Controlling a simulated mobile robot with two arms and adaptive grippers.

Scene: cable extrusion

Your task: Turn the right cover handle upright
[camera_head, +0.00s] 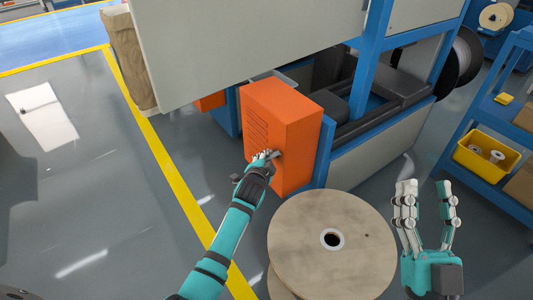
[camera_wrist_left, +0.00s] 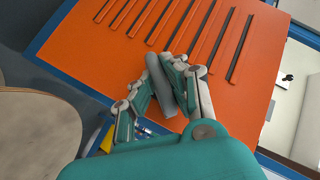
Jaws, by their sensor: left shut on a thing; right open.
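The orange cover box (camera_head: 292,125) stands at the front of the machine, with dark slots in its face. A grey handle (camera_head: 277,154) sits low on that face. My left gripper (camera_head: 265,156) is shut on the handle. In the left wrist view the grey handle (camera_wrist_left: 163,84) lies between the fingers of the left gripper (camera_wrist_left: 168,90), slanted relative to the slots. The fingers hide part of the handle and its mount. My right gripper (camera_head: 427,200) is open and empty, fingers up, at the right, away from the cover.
A large wooden cable reel (camera_head: 300,232) stands close in front of the cover. A blue rack (camera_head: 472,170) with a yellow bin (camera_head: 487,157) is at the right. A yellow floor line (camera_head: 165,155) runs left of the box, with clear grey floor beyond.

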